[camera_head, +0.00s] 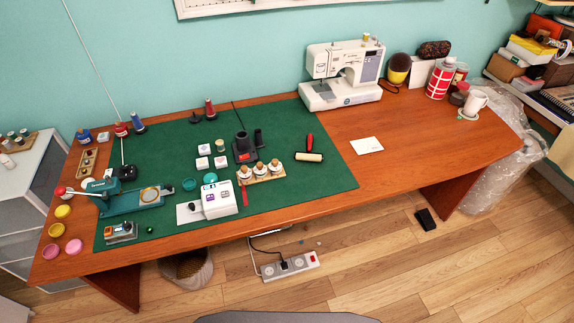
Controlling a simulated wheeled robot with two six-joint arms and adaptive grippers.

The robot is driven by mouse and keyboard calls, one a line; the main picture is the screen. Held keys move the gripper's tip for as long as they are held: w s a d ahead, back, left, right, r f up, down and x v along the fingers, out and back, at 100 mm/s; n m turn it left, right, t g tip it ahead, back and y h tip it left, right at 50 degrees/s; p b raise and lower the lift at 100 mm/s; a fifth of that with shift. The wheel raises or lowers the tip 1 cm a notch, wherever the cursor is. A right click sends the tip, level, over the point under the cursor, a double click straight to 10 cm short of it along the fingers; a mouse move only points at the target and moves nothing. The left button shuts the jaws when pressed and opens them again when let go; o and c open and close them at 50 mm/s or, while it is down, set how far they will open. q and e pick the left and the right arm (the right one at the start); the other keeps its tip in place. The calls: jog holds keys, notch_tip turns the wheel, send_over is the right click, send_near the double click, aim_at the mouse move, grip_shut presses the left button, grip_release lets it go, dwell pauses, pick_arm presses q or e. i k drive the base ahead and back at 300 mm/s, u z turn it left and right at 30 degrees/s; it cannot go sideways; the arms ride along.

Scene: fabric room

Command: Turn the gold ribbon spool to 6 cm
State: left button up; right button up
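I cannot tell for sure which thing is the gold ribbon spool, and no 6 cm mark is readable. A gold-rimmed round piece (149,195) sits on the teal bench device (133,203) at the left of the green mat. A wooden stand (262,178) near the mat's middle bears three white, brown-topped pieces (275,167). A small yellow spool-like piece (366,37) tops the white sewing machine (343,72). Neither of my grippers is in view.
The green mat (320,185) covers much of the brown table (430,150). A white device (217,200) stands near its front edge. Coloured pots (63,211) line the left end. The table right of the white card (367,145) is mostly clear.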

aim_at(275, 166)
jog(key=z, duration=1.2)
jog(key=i, duration=1.45)
jog(key=u, duration=1.4)
